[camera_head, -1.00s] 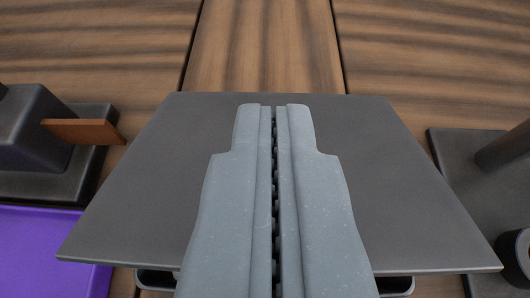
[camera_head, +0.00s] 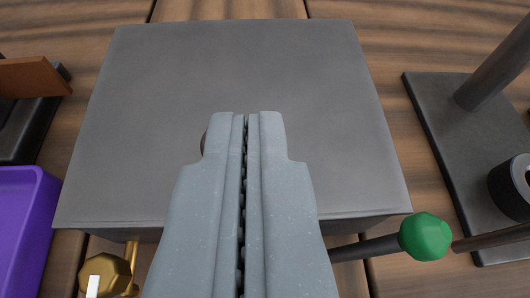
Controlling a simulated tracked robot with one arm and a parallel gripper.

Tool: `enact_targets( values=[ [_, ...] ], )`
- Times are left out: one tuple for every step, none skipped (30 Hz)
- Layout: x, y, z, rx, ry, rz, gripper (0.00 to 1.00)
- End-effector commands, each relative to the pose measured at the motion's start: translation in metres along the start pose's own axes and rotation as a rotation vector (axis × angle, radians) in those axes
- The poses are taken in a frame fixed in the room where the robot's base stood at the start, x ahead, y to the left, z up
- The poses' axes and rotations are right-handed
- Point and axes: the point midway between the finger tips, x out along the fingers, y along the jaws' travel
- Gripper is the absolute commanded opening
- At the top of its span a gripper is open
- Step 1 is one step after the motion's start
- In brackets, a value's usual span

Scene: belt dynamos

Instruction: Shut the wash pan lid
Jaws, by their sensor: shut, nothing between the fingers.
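The wash pan lid (camera_head: 310,90) is a broad, plain dark grey plate that fills the middle of the head view. It looks flat, and a thin front edge with a darker side shows below it. The pan under it is mostly hidden, so I cannot tell whether the lid rests fully on it. My gripper (camera_head: 247,116) is shut and empty, with its fingertips over the middle of the lid. I cannot tell whether they touch it. A dark rounded patch, maybe a knob or shadow, shows just left of the fingers.
A green knob (camera_head: 426,237) on a dark rod sticks out at the lower right. A brass knob (camera_head: 107,274) is at the lower left. A purple tray (camera_head: 22,225) lies left. A dark base (camera_head: 440,120) with a post and black ring stands right. Wooden planks lie beyond the lid.

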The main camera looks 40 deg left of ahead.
Motion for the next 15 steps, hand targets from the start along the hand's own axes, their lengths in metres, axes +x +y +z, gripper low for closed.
enact_targets(
  values=[
    [0.0102,-0.0137,0.0248,-0.005,-0.058,-0.045,0.00],
    [0.0107,-0.0143,0.0254,-0.005,-0.059,-0.046,0.00],
    [0.0113,-0.0149,0.0260,-0.005,-0.061,-0.048,0.00],
    [0.0117,-0.0153,0.0265,-0.005,-0.062,-0.049,0.00],
    [0.0121,-0.0158,0.0269,-0.005,-0.063,-0.050,0.00],
    [0.0127,-0.0163,0.0275,-0.005,-0.064,-0.051,0.00],
    [0.0131,-0.0166,0.0280,-0.005,-0.065,-0.052,0.00],
    [0.0134,-0.0170,0.0284,-0.005,-0.065,-0.052,0.00],
    [0.0138,-0.0174,0.0288,-0.005,-0.066,-0.053,0.00],
    [0.0142,-0.0177,0.0292,-0.004,-0.067,-0.054,0.00],
    [0.0144,-0.0178,0.0296,-0.004,-0.068,-0.055,0.00],
    [0.0147,-0.0181,0.0301,-0.004,-0.068,-0.055,0.00],
    [0.0149,-0.0182,0.0304,-0.004,-0.069,-0.056,0.00],
    [0.0153,-0.0186,0.0306,-0.004,-0.069,-0.057,0.00],
    [0.0155,-0.0189,0.0308,-0.004,-0.070,-0.057,0.00]
  ],
)
